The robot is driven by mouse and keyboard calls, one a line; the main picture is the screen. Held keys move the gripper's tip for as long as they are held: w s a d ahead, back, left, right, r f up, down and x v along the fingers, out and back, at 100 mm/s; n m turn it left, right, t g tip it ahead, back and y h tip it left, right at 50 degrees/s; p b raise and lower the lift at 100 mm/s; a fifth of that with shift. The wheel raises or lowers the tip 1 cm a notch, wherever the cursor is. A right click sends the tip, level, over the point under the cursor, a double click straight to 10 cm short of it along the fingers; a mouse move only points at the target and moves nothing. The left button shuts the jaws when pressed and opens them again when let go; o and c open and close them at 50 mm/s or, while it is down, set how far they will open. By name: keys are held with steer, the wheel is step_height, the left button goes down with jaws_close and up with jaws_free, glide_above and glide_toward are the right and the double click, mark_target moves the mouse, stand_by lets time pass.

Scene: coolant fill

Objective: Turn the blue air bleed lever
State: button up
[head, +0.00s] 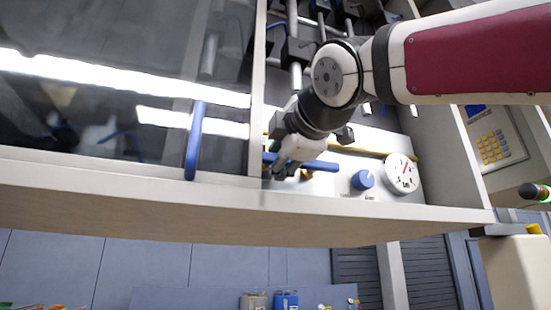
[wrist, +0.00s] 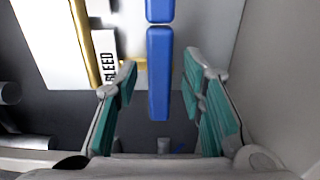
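The blue air bleed lever (head: 322,166) is a bar lying roughly sideways on a light panel in the head view, its left part partly hidden by my gripper. My gripper (head: 283,168) is at the lever's left part. In the wrist view the lever (wrist: 159,75) runs upright between my two teal-padded fingers (wrist: 161,64), with a gap on each side. The fingers are open and do not visibly touch it. A white label (wrist: 107,62) reading "BLEED" sits left of the lever beside a brass-coloured strip.
A blue knob (head: 363,180) and a round white gauge (head: 401,173) sit right of the lever. A dark glass door with a blue handle (head: 194,140) is to the left. A ledge (head: 330,222) runs below the panel. Pipes and black fittings (head: 298,50) are above.

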steer(key=shift+w+a, duration=0.1)
steer(key=shift+w, duration=0.15)
jaws_close()
